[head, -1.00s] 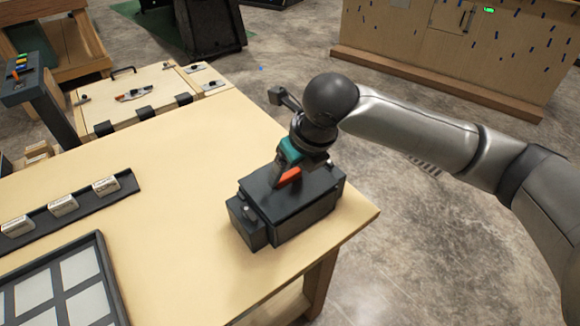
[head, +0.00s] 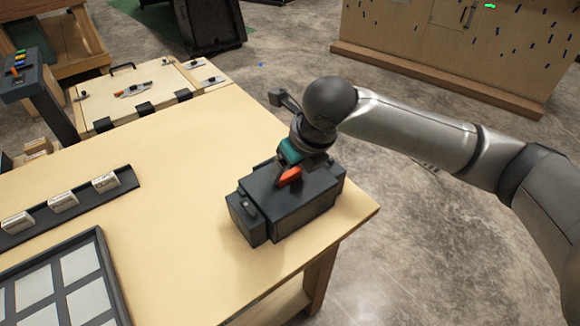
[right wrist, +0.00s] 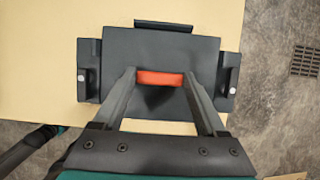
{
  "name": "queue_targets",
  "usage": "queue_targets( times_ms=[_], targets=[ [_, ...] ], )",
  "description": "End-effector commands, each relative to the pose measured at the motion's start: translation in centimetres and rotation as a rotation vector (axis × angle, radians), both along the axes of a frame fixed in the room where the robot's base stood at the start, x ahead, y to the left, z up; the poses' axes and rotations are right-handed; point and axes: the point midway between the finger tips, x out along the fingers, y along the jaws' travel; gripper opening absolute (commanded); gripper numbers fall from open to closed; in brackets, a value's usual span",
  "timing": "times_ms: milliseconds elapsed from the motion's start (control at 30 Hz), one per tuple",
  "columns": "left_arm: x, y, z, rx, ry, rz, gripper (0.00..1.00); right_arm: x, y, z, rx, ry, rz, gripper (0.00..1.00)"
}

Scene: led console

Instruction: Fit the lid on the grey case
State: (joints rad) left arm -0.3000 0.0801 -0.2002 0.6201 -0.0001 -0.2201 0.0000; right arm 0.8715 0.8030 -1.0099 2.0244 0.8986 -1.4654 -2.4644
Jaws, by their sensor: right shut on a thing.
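The lid (head: 262,193) is a dark grey plate with an orange-red handle (head: 290,176). It lies level over the grey case (head: 305,220), which stands near the table's right corner. My right gripper (right wrist: 161,79) is shut on the handle from above, a finger at each end of it. In the right wrist view the lid (right wrist: 160,48) covers the middle of the case, whose side blocks (right wrist: 88,58) show left and right. The lid's underside is hidden, so I cannot tell whether it is fully seated.
The wooden table (head: 190,210) has clear room left of the case. A dark rack with several white blocks (head: 62,203) and a framed tray (head: 105,262) lie at left. A wooden box with latches (head: 140,95) stands at the far edge. The table's right edge is close to the case.

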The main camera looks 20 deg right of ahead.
Motion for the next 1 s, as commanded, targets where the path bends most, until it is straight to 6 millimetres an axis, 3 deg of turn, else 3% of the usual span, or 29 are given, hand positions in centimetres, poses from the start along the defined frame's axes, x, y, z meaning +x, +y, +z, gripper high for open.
queue_targets(
  times_ms=[100,133,333,667,867,1000],
  targets=[
    [0.0,0.0,0.0,0.000,0.000,0.000,0.72,0.0,0.0,0.1,0.000,-0.001,0.000,0.12],
    [0.0,0.0,0.0,0.000,0.000,0.000,0.72,0.0,0.0,0.1,0.000,-0.001,0.000,0.75],
    [0.0,0.0,0.0,0.000,0.000,0.000,0.72,0.0,0.0,0.1,-0.001,-0.001,0.000,0.98],
    [0.0,0.0,0.1,0.000,0.000,0.000,0.72,-0.1,-0.1,0.4,-0.001,-0.001,0.001,1.00],
    [0.0,0.0,1.1,0.000,0.000,0.000,0.72,-1.1,-0.5,3.3,-0.001,-0.005,0.001,1.00],
    [0.0,0.0,2.2,0.000,0.000,0.000,0.72,-2.4,-1.0,6.5,-0.001,-0.006,0.000,1.00]
  ],
)
